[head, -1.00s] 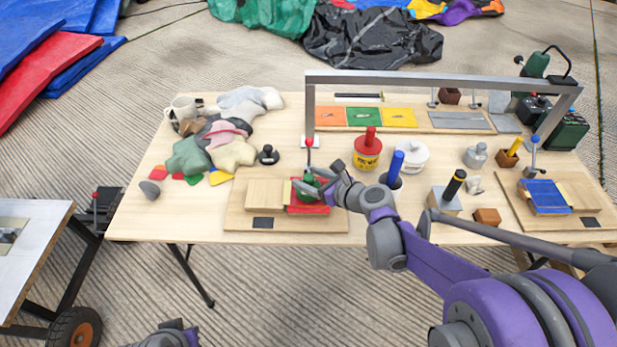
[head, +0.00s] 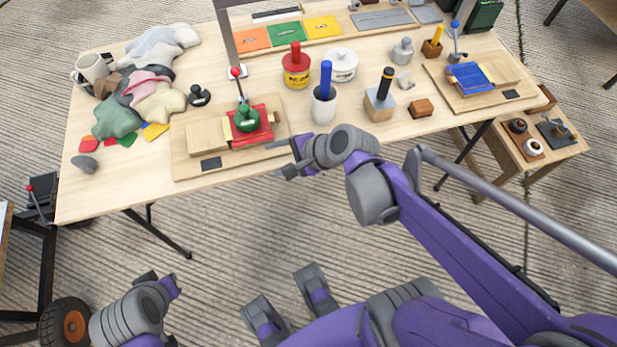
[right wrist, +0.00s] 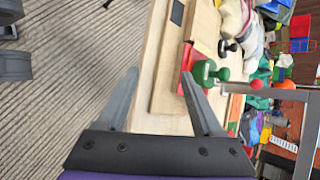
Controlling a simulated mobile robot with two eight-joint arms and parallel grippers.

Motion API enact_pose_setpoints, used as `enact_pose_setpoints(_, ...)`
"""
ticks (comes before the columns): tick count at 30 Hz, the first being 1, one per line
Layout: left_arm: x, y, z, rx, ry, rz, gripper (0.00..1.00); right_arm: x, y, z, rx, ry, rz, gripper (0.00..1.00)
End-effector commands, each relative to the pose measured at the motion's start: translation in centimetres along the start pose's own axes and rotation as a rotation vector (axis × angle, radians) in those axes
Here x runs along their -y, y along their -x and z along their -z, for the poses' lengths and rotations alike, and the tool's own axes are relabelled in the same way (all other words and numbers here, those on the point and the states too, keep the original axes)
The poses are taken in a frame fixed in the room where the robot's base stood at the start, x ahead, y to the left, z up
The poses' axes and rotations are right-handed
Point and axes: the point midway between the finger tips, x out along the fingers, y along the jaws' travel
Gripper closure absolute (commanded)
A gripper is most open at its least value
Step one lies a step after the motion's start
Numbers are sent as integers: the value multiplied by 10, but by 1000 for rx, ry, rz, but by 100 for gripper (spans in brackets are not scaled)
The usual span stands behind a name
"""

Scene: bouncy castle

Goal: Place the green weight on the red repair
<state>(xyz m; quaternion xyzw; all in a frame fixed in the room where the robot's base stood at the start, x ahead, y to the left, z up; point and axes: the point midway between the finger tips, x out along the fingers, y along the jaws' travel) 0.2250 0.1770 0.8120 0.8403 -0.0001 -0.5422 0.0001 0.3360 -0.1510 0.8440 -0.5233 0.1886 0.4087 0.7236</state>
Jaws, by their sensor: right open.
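The green weight (head: 246,120), with a round knob on top, stands upright on the red repair (head: 265,130) on the left wooden board. In the right wrist view the green weight (right wrist: 208,73) shows just beyond one fingertip, over the red repair (right wrist: 187,60). My right gripper (head: 285,158) is open and empty at the table's front edge, to the right of and nearer than the weight, apart from it. Its spread fingers also show in the right wrist view (right wrist: 160,73). Part of my left arm shows at the bottom left; its jaw state is unclear.
A red-knobbed clamp (head: 237,75) stands right behind the weight. The red-topped yellow weight (head: 296,68), a white cup with a blue handle (head: 324,98) and a black-handled block (head: 380,98) stand to the right. Cloth pieces (head: 160,105) lie left. A metal frame (head: 226,35) rises behind.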

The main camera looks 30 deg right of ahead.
Motion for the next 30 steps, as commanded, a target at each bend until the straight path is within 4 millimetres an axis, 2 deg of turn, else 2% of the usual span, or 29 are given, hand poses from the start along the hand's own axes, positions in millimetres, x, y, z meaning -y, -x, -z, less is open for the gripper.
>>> enact_pose_setpoints(1, 0, 0, 0, 0, 0, 0, 100, -24, 6, -7, -37, 247, -73, 32)
enact_pose_setpoints(3, 0, 0, 0, 0, 0, 0, 100, -51, 15, -6, -84, 591, -175, 32)
enact_pose_setpoints(6, 0, 0, 0, 0, 0, 0, 100, -79, 30, 0, -120, 1019, -312, 32)
enact_pose_setpoints(9, 0, 0, 0, 0, 0, 0, 100, -95, 42, 8, -132, 1335, -424, 32)
enact_pose_setpoints(12, 0, 0, 0, 0, 0, 0, 100, -102, 50, 14, -134, 1523, -495, 32)
enact_pose_setpoints(16, 0, 0, 0, 0, 0, 0, 100, -105, 54, 18, -135, 1610, -531, 32)
enact_pose_setpoints(30, 0, 0, 0, 0, 0, 0, 100, -104, 54, 18, -135, 1608, -530, 32)
